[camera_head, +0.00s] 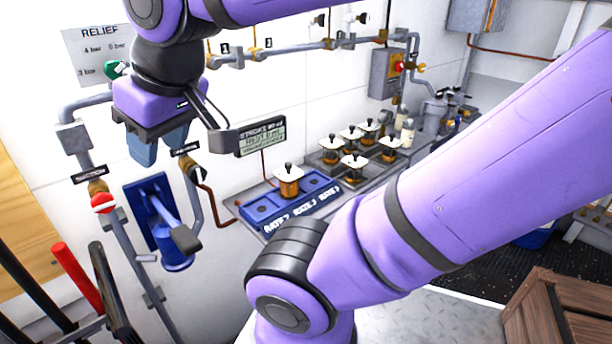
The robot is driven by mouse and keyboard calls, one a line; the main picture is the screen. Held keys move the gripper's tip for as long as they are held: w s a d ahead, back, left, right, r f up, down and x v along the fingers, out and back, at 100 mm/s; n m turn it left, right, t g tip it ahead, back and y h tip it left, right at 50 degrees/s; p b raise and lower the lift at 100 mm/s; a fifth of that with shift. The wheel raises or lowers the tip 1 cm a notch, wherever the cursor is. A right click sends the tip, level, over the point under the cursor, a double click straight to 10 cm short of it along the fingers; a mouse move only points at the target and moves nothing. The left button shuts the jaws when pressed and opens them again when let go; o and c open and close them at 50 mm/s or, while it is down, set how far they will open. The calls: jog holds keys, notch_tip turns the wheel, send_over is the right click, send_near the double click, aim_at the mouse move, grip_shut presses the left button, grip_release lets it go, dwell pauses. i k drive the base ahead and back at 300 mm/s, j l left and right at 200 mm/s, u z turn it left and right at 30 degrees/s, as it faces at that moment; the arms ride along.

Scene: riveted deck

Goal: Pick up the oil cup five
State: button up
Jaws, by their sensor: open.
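Several small oil cups with dark knobs, white tops and amber lower parts are in view. One oil cup (289,181) stands in the middle of a blue three-place tray (318,190). Others, such as the nearest oil cup (354,166), the left oil cup (330,151) and the right oil cup (388,150), stand upright on a grey rack (374,167) behind it. I read no number on any cup, so I cannot tell which is five. My gripper (160,142) is open, pointing down at upper left, apart from all cups; its fingers are partly hidden.
A small display (262,137) stands behind the blue tray. A blue lever pump (175,240) and a pipe with a red-white valve (103,203) are at left. Red and black levers (77,277) rise at lower left. A wooden crate (555,312) is at lower right.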

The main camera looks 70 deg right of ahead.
aim_at(288, 176)
jog(key=z, duration=1.6)
jog(key=i+l+z, duration=0.25)
jog(key=z, duration=0.15)
